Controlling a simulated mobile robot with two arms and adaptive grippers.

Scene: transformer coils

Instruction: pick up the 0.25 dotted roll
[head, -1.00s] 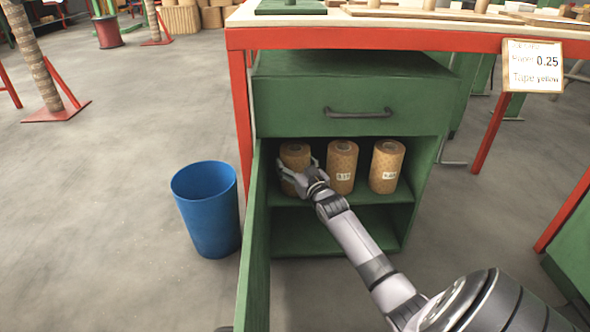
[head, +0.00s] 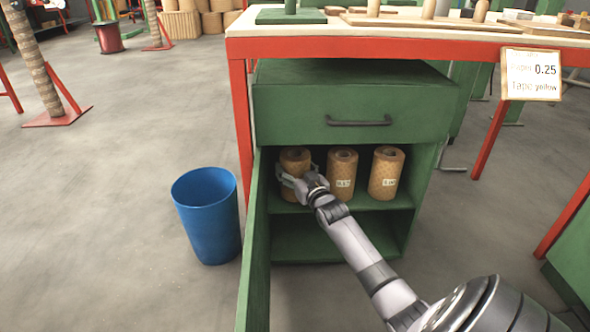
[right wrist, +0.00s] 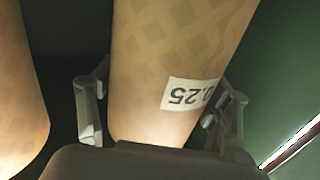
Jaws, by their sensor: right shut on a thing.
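The 0.25 dotted roll (head: 296,156) is the leftmost of three brown rolls on the upper shelf of the green cabinet (head: 335,97). In the right wrist view the roll (right wrist: 170,60) carries a white label, upside down, reading 0.25. My right gripper (head: 297,184) is shut on this roll, with one finger on each side near its lower part. The gripper fingers also show in the right wrist view (right wrist: 160,112). The roll appears upright on the shelf; its base is hidden behind the gripper. My left gripper is not in view.
A middle roll (head: 342,172) and a right roll (head: 386,172) stand beside it on the shelf. The open green cabinet door (head: 256,240) is close at the left. A blue bin (head: 208,215) stands on the floor. A sign (head: 532,74) reads 0.25 and yellow.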

